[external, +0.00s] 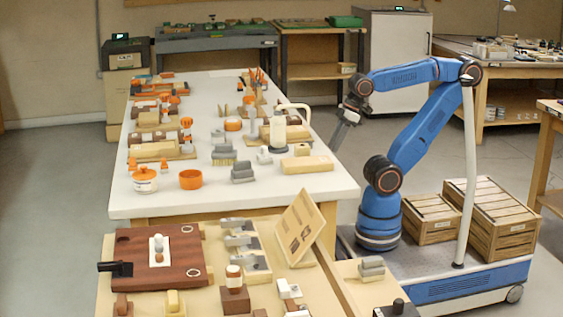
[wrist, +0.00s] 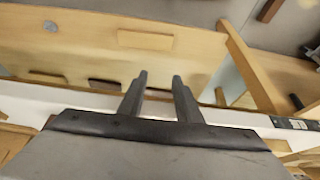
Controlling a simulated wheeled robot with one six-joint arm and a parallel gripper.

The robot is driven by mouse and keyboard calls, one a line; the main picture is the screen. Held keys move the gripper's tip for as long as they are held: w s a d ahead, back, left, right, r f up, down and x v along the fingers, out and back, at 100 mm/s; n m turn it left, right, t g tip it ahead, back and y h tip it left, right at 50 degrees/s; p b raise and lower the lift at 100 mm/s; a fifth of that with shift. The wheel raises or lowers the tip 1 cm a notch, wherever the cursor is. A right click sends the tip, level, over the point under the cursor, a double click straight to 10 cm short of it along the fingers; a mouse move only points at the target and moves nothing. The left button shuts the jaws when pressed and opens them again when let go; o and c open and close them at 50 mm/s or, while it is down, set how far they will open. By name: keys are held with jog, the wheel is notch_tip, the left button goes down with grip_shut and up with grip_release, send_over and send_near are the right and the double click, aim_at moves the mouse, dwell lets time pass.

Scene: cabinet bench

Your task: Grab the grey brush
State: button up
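A grey brush with pale yellow bristles (external: 223,154) appears to lie on the white table (external: 330,184), near its middle in the external view. My gripper (external: 335,146) hangs beside the table's right edge, pointing down and well to the right of the brush. The wrist view shows my two dark fingers (wrist: 160,76) apart with nothing between them. The brush is not visible in the wrist view.
A grey stepped block (external: 243,172), a cream board (external: 307,164) and a white bottle (external: 278,133) stand near the brush. The table's near left corner is clear.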

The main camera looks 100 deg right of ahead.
jog(key=shift+o, duration=0.6)
jog(key=o, duration=1.5)
